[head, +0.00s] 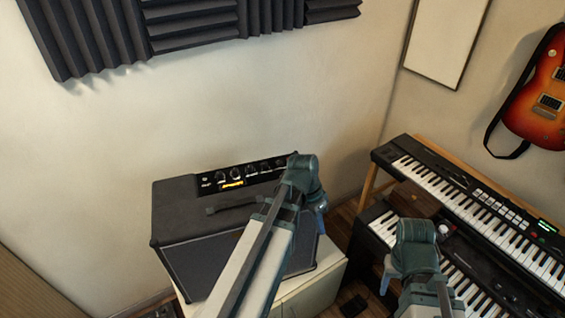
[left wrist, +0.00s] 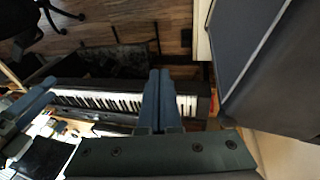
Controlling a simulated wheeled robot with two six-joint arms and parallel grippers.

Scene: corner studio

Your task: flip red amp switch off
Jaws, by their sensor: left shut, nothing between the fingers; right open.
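The dark amp (head: 205,258) stands on a pale cabinet, with a row of knobs and an amber-lit label on its control panel (head: 232,183). I cannot make out a red switch; my left wrist covers the right end of the panel. My left gripper (head: 321,222) is shut and empty, at the amp's right end with its fingers pointing down. In the left wrist view its closed blue fingers (left wrist: 161,80) show beside a large dark box face, likely the amp (left wrist: 258,50). My right gripper (head: 410,268) is open and empty, above the lower keyboard.
Two keyboards, the upper one (head: 480,205) on a wooden stand, fill the right side. A sunburst guitar (head: 540,105) hangs on the right wall. Dark acoustic foam (head: 190,25) is on the wall above. The wall space above the amp is clear.

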